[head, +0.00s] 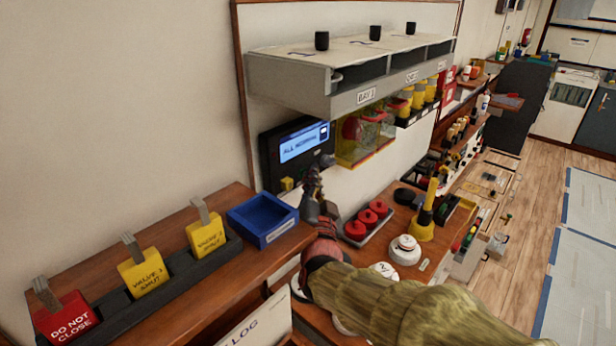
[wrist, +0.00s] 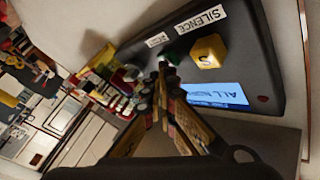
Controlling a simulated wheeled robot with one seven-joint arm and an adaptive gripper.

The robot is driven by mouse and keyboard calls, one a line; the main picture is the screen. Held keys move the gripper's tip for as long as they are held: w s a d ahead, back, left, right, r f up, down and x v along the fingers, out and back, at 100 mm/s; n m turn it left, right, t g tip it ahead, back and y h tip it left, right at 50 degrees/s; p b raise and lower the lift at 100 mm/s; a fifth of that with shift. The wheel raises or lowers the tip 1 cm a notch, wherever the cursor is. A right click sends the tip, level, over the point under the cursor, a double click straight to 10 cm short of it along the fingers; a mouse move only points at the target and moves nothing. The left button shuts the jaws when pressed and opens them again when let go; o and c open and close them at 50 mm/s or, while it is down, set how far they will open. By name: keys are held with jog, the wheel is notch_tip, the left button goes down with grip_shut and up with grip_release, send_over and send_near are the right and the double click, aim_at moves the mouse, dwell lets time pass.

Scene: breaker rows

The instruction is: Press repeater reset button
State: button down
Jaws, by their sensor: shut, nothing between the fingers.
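The repeater panel (head: 268,150) is a black box on the wall with a lit blue display (head: 303,143) reading "ALL NORMAL". In the wrist view the panel (wrist: 262,55) shows a yellow button (wrist: 208,51) marked S under a "SILENCE" label. Beside it is a small green button (wrist: 172,57), near a smaller label (wrist: 157,40) too blurred to read. My gripper (wrist: 162,68) is shut and empty, its tips right by the green button. I cannot tell whether they touch.
A grey shelf unit (head: 300,85) overhangs the panel's right, with a yellow transparent cover (head: 355,150) below it. A blue tray (head: 249,222) sits on the wooden ledge below. Red knobs (head: 367,220) and a yellow-handled item (head: 422,226) stand at right.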

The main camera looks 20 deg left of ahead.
jog(key=shift+s+d, duration=0.15)
jog(key=shift+d, duration=0.2)
jog(key=s+d+b, duration=0.2)
jog(key=d+b, duration=0.2)
jog(key=d, duration=0.1)
jog(key=shift+s+d, duration=0.15)
jog(key=shift+d, duration=0.15)
dwell(0.8)
